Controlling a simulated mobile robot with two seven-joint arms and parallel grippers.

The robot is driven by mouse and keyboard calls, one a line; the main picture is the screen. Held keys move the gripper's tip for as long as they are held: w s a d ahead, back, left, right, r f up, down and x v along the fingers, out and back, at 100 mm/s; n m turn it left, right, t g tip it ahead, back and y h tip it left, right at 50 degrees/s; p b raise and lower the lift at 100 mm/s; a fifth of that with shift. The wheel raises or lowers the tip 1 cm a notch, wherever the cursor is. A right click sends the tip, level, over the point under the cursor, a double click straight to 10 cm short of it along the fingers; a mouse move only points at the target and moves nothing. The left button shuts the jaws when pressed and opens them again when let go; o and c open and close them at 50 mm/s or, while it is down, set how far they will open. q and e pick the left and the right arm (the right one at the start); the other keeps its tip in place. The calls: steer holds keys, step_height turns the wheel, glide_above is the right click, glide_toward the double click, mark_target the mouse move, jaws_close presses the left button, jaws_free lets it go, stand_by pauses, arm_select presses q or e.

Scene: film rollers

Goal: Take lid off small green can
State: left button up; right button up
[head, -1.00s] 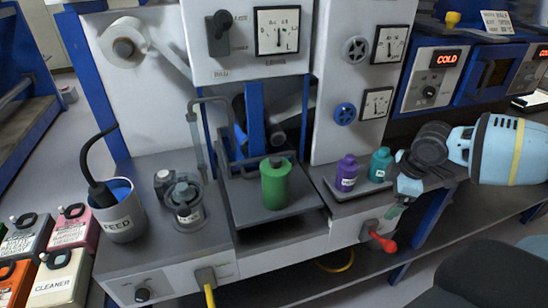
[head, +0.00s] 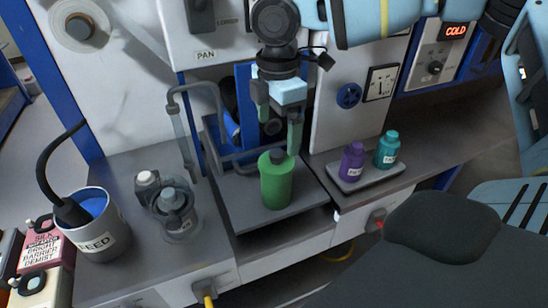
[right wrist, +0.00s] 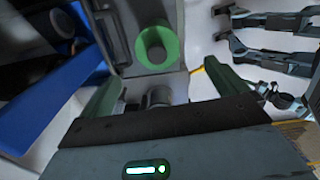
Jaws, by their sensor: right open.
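My right gripper (head: 279,131) is open and points down above and slightly behind the can. Its green fingers are apart, and nothing shows held between them. In the right wrist view the can (right wrist: 141,45) appears from above as a green ring around its lid (right wrist: 156,52), beyond the fingertips.
A purple bottle (head: 351,163) and a teal bottle (head: 387,150) stand on a small tray (head: 367,182) at the right. A glass jar (head: 178,215) and a grey FEED bucket (head: 103,238) stand at the left. A bent pipe (head: 172,103) rises left of the platform.

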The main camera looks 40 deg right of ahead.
mark_target(276, 152)
steer(key=shift+w+d+f+p, duration=0.1)
steer(key=shift+f+p, duration=0.05)
steer(key=shift+f, duration=1.75)
steer(key=shift+w+d+f+p, duration=0.1)
steer(key=shift+f+p, duration=0.05)
steer(key=shift+f, duration=1.7)
steer(key=shift+a, duration=0.1)
steer(key=shift+c, duration=0.4)
steer(key=c, duration=0.9)
steer(key=shift+r, duration=0.85)
steer(key=shift+s+a+r, duration=0.1)
steer(key=shift+s+r, duration=0.05)
steer(key=shift+r, duration=0.35)
steer(key=shift+s+a+r, duration=0.1)
steer(key=shift+r, duration=0.4)
steer(key=s+a, duration=0.3)
steer(key=s, duration=0.4)
steer(key=s+a+r+b, duration=0.1)
steer(key=s+a, duration=0.2)
steer(key=s, duration=0.4)
steer(key=shift+a+r, duration=0.15)
steer(key=shift+a, duration=0.1)
